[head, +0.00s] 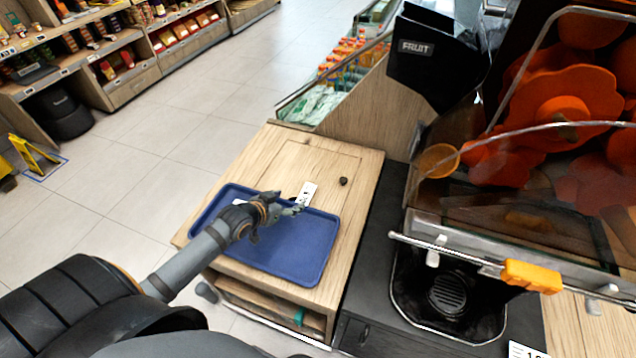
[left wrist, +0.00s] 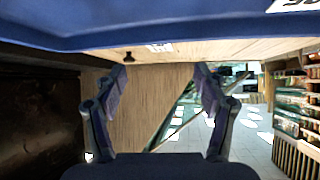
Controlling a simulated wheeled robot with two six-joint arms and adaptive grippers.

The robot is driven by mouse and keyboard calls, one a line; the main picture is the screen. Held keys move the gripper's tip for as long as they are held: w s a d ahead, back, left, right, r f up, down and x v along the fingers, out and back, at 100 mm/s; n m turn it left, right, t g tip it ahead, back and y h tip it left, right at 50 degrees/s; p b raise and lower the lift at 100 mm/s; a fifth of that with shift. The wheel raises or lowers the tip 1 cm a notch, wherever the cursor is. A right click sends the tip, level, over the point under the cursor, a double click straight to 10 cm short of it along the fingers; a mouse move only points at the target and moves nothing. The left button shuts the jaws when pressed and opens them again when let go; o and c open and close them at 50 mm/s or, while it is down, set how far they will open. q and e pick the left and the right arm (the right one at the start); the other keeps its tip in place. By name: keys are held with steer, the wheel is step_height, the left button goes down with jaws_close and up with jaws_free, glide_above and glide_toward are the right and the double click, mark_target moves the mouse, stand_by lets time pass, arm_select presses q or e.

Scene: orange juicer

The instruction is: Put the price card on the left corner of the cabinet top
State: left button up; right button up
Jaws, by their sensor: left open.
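A small white price card (head: 307,193) is on the wooden cabinet top (head: 345,250), at the back edge of the blue tray (head: 300,268). It also shows in the left wrist view (left wrist: 159,47), beyond the tray edge. A second white card (head: 239,202) shows partly at the tray's left, behind my arm; its corner is at the top right of the left wrist view (left wrist: 293,5). My left gripper (head: 291,209) is over the tray, close to the first card. Its fingers (left wrist: 162,80) are apart with nothing between them. My right gripper is out of view.
A small dark knob-like object (head: 343,181) sits right of the card. The black juicer (head: 450,290) with its clear cover and orange parts stands at the right. A wooden panel (head: 370,120) rises behind the cabinet. The cabinet's back left is bare.

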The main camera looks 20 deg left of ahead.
mark_target(307, 193)
arm_select(q)
steer(key=shift+s+r, duration=0.1)
steer(key=b+x, duration=0.1)
steer(key=x, duration=0.9)
steer(key=shift+d+b, duration=0.2)
steer(key=shift+b, duration=0.2)
steer(key=shift+s+r, duration=0.1)
steer(key=shift+r, duration=0.05)
steer(key=shift+c, duration=0.9)
steer(key=c, duration=1.1)
steer(key=shift+o, duration=0.2)
steer(key=shift+r, duration=0.1)
